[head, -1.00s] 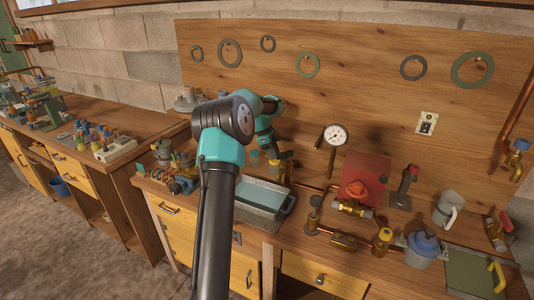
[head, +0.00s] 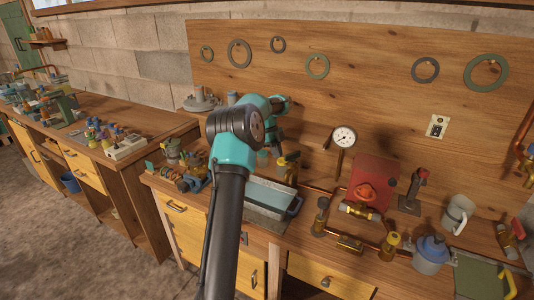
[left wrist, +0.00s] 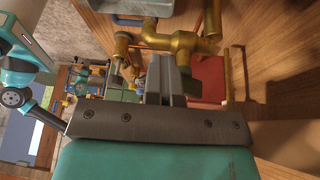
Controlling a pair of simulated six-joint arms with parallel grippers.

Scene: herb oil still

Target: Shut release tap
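Several taps show in the head view, and I cannot tell which is the release tap. A brass valve (head: 358,209) with an orange knob (head: 364,192) lies in front of the red box. A red-handled brass tap (head: 508,241) is at the right edge. A blue-handled tap (head: 526,153) is on the copper pipe above it. My left gripper is mostly hidden behind its own arm in the head view, left of these taps. In the left wrist view, its grey fingers (left wrist: 166,80) look closed together, with nothing visible between them. A brass fitting (left wrist: 185,42) is just beyond them. My right gripper is not visible.
The bench holds a metal tray (head: 267,199), a pressure gauge (head: 344,137), a red box (head: 374,172), a red-topped lever (head: 411,190), a white mug (head: 458,214) and a blue-lidded pot (head: 430,254). Copper pipes run low between the fittings. Rings hang on the wooden backboard (head: 370,40).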

